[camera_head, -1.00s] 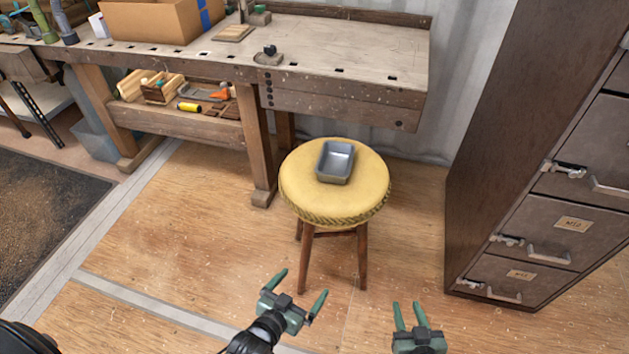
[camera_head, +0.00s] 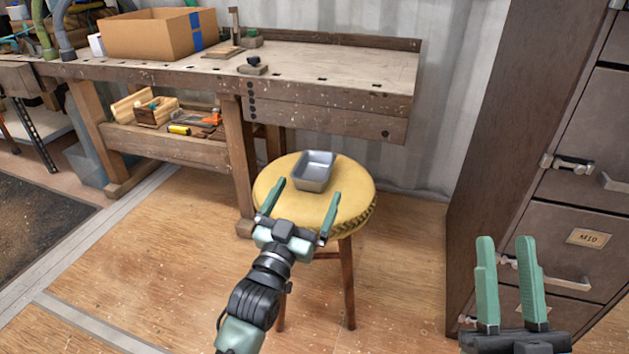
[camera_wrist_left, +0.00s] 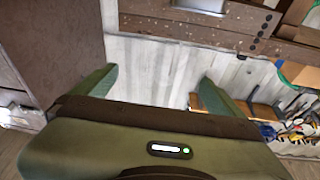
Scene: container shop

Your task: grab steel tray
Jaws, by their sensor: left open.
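The steel tray (camera_head: 315,171) is a small, grey, open-topped rectangular pan, upright and empty on the yellow cushion of a round stool (camera_head: 345,185). My left gripper (camera_head: 306,190) is open and empty, its fingers spread over the front of the stool in the head view, on the near side of the tray and apart from it. In the left wrist view, a bright metal edge (camera_wrist_left: 200,6) shows at the top; I cannot tell surely if it is the tray. My right gripper (camera_head: 505,241) has its fingers apart with nothing between them, at lower right.
A wooden workbench (camera_head: 330,75) stands behind and left of the stool, with a cardboard box (camera_head: 145,36) on it. A dark filing cabinet (camera_head: 590,190) stands at the right, behind my right gripper. Open floor lies in front and between stool and cabinet.

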